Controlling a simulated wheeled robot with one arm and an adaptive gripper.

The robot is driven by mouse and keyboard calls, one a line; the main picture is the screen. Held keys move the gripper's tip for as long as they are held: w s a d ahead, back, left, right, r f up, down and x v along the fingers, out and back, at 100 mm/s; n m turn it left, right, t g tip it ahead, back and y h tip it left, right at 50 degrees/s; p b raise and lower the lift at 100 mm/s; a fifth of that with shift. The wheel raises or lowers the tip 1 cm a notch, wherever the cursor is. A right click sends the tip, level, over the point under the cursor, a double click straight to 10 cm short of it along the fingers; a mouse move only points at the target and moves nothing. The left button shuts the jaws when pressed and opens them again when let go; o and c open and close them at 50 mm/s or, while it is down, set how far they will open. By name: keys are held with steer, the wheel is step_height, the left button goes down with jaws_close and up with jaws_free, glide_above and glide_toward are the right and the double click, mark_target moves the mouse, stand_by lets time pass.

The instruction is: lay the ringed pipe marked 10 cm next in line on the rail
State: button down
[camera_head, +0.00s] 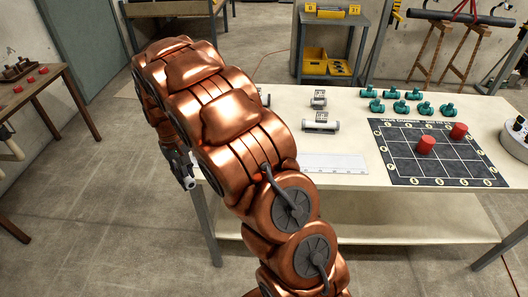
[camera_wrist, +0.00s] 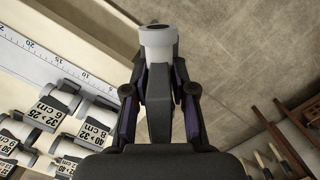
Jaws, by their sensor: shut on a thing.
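My gripper (camera_head: 187,178) hangs off the left end of the pale worktable (camera_head: 255,198), above the floor. In the wrist view its two fingers (camera_wrist: 158,110) are closed around a pipe whose pale, round end (camera_wrist: 157,40) sticks out beyond them. The rest of the held pipe is hidden by the gripper, and no ring or length mark can be read on it. In the wrist view, several labelled pipes (camera_wrist: 62,85) lie beside a white ruler (camera_wrist: 35,45). The ruler also lies on the worktable in the head view (camera_head: 325,162). I cannot make out the rail for certain.
Labelled pipes (camera_head: 320,125) and teal fittings (camera_head: 425,108) stand on the worktable. A dark gridded mat (camera_head: 410,172) holds two red cylinders (camera_head: 426,145). A brown table (camera_head: 62,82) stands at the left. Open floor (camera_head: 90,190) lies between the tables. My copper arm hides the worktable's left part.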

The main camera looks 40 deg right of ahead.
steer(key=s+d+m+t+y+b, duration=0.1)
steer(key=s+d+m, duration=0.6)
steer(key=d+m, duration=0.45)
steer(key=s+d+m+t+b, duration=0.1)
steer(key=s+d+m, duration=0.65)
steer(key=m, duration=0.65)
steer(key=shift+m, duration=0.25)
steer(key=w+d+p, duration=0.1)
steer(key=w, duration=0.4)
steer(key=w+d+f+p, duration=0.1)
steer(key=w+d+p, duration=0.1)
steer(key=w, duration=0.3)
steer(key=w+d+p, duration=0.1)
steer(key=w+d, duration=0.1)
steer(key=w, duration=0.3)
steer(key=shift+w+d+f, duration=0.1)
steer(key=shift+d+f, duration=0.1)
steer(key=shift+f, duration=0.1)
steer(key=shift+w, duration=0.1)
steer(key=shift+f+p, duration=1.1)
steer(key=shift+f, duration=0.75)
steer(key=shift+f, duration=0.1)
